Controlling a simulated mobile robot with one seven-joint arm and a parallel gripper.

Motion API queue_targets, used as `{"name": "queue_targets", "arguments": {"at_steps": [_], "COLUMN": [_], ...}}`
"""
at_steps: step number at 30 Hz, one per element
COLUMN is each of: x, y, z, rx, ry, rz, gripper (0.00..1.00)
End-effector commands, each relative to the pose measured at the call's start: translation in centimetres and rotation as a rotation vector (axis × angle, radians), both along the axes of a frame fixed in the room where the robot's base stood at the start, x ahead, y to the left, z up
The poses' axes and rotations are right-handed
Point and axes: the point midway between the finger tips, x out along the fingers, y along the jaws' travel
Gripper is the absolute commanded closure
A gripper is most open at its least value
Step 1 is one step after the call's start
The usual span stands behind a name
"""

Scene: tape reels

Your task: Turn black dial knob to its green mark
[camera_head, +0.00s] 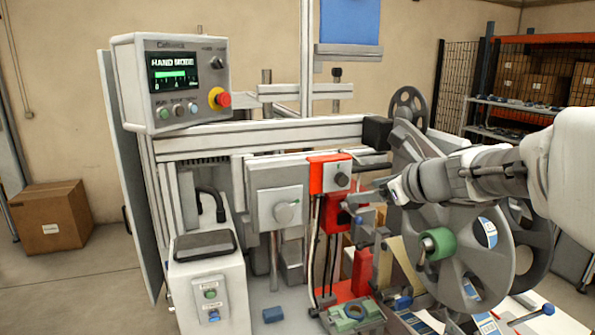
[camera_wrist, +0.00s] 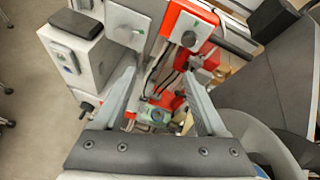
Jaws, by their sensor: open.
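A dark dial knob (camera_head: 341,180) sits on the front of a red box (camera_head: 318,174), with a pale plate around it. In the wrist view the same knob (camera_wrist: 189,38) is at the upper middle, beyond the fingertips. In the head view my gripper (camera_head: 362,195) is just right of and below the knob, small and partly lost against the machine.
A grey box with a grey-green dial (camera_head: 286,212) is left of the red box. A control panel (camera_head: 172,82) with a red stop button stands at upper left. Large grey reels (camera_head: 480,255) crowd the right, close to my arm. A black-padded white housing (camera_head: 209,285) is at front left.

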Motion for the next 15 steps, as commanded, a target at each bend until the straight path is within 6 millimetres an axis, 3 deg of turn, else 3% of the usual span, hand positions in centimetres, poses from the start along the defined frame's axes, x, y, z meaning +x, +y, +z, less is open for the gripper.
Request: {"name": "queue_targets", "arguments": {"at_steps": [3,6,15], "x": [1.7,2.4,5.3], "y": [-2.3,-3.3,-2.4], "z": [1.2,1.6,0.3], "rx": [0.188,0.272,0.299], "ry": [0.020,0.027,0.032], "rz": [-0.143,-0.201,-0.216], "gripper": [0.26,0.26,0.26]}}
